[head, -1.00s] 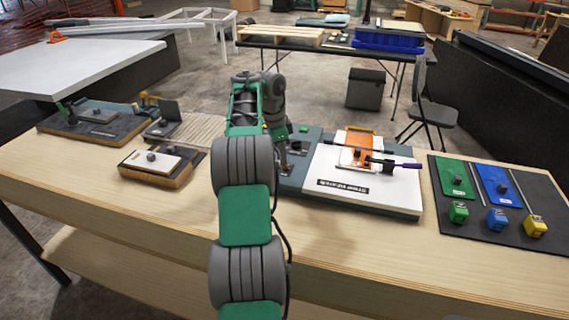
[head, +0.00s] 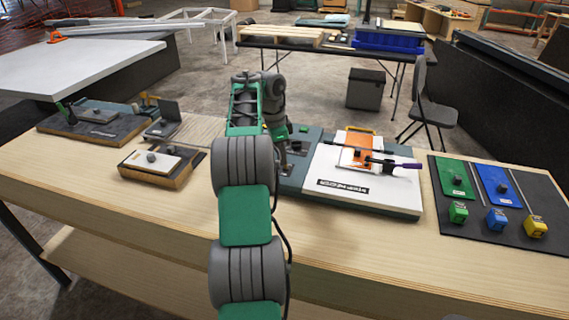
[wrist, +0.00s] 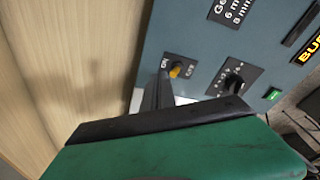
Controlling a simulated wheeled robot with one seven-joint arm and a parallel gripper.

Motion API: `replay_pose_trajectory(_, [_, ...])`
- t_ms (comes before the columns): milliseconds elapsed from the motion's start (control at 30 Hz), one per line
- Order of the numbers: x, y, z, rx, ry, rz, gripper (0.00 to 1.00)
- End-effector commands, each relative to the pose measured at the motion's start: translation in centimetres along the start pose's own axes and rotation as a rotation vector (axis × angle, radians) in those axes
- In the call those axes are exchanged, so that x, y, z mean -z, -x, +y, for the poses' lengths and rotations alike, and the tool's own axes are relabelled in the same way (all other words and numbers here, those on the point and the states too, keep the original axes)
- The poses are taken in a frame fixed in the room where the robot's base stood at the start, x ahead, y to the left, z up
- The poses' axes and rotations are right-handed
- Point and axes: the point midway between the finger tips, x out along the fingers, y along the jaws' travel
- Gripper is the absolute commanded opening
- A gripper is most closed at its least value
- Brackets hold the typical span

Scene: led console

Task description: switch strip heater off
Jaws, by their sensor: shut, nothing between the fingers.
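The strip heater is a white board (head: 365,190) on a blue-grey base, with an orange part across it and a dark rod with a purple handle. Its blue-grey control panel (wrist: 205,50) fills much of the wrist view. A small toggle switch with a yellow-orange tip (wrist: 177,70) sits on a dark plate between ON and OFF markings. My gripper (wrist: 163,82) is shut and empty, its dark fingers right beside the switch; I cannot tell whether they touch it. In the head view my gripper (head: 284,168) is over the panel, and the arm hides the switch.
Other devices (head: 152,160) stand on the left. The bench front is bare wood.

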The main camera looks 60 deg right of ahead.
Motion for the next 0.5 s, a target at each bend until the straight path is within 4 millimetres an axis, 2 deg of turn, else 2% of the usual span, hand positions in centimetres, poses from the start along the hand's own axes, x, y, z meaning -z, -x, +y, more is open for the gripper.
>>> replay_pose_trajectory(500, [-0.12, -0.87, 0.01, 0.0, -0.001, 0.0, 0.0])
